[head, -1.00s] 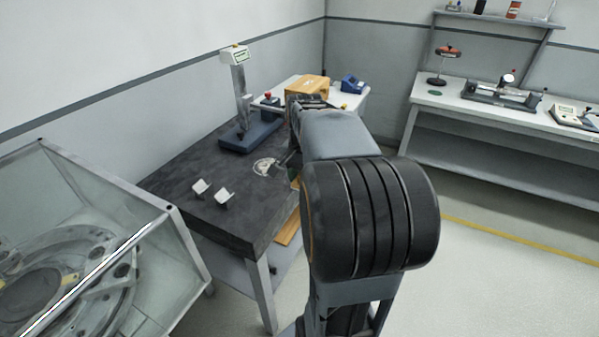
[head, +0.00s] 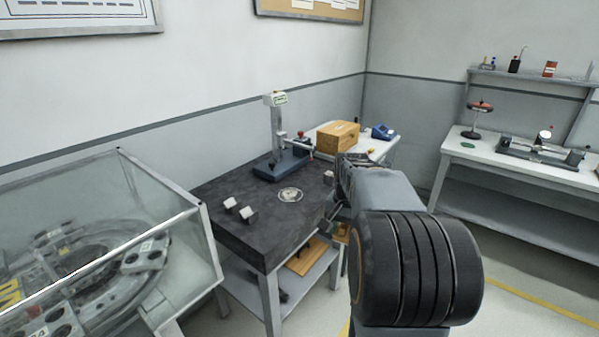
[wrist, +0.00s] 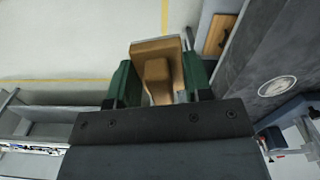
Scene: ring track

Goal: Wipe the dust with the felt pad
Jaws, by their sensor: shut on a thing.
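A pale, round patch of dust (head: 290,195) lies on the dark stone tabletop (head: 262,217). In the wrist view the dust (wrist: 277,87) shows at the right. My gripper (wrist: 158,62) has green-faced jaws shut on a tan, wood-coloured block with a raised grip, which I take to be the felt pad (wrist: 155,78). The pad's underside is hidden. The pad is off to the side of the stone table, apart from the dust, with floor behind it in the wrist view. In the head view my arm hides most of the gripper.
Two small metal blocks (head: 239,209) and a blue-based stand (head: 281,165) sit on the stone table. A wooden box (head: 337,137) stands on a white table behind. A glass-sided case (head: 110,235) is at left, a workbench (head: 520,165) at right. Open floor lies front right.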

